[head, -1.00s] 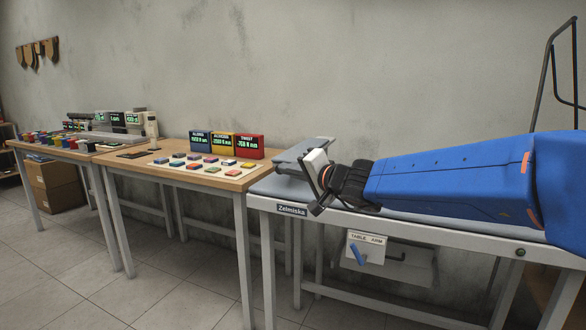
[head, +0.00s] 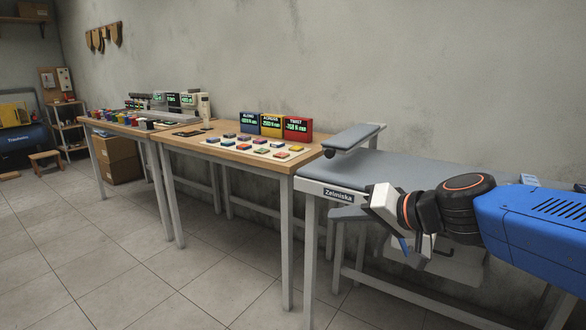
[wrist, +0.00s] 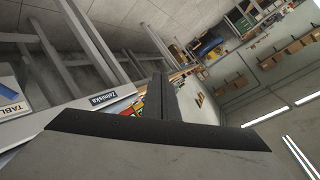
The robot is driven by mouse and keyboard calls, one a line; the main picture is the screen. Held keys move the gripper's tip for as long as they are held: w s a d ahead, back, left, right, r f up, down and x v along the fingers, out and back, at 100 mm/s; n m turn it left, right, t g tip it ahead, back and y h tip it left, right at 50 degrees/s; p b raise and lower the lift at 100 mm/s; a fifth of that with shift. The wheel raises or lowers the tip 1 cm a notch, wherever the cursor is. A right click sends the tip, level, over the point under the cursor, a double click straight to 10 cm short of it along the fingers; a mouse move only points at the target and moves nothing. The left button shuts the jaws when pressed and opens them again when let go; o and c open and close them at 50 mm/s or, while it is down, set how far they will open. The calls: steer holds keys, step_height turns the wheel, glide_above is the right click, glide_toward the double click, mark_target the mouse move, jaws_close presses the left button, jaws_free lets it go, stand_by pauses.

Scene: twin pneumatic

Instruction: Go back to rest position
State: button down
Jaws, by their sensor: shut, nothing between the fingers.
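My gripper (head: 374,212) is at the lower right of the head view, at the end of my blue arm, in front of the grey padded table labelled Zelmiska (head: 350,198). Its fingertips are hard to make out there. In the wrist view my gripper (wrist: 158,82) shows as dark fingers together along the middle, with nothing between them. The wrist view is tilted on its side, with the Zelmiska label (wrist: 104,99) left of the fingers.
A wooden table (head: 232,153) left of the grey one holds several coloured blocks and three displays (head: 271,124). A further table (head: 110,126) holds small coloured parts and instruments. The tiled floor (head: 130,255) at front left is clear.

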steer(key=s+d+f+g+h, duration=0.4)
steer(key=s+d+f+h, duration=0.5)
steer(key=s+d+f, duration=0.7)
steer(key=shift+s+d+f+n+g, duration=0.2)
steer(key=shift+s+d+n+g, duration=0.15)
steer(key=shift+s+d, duration=0.8)
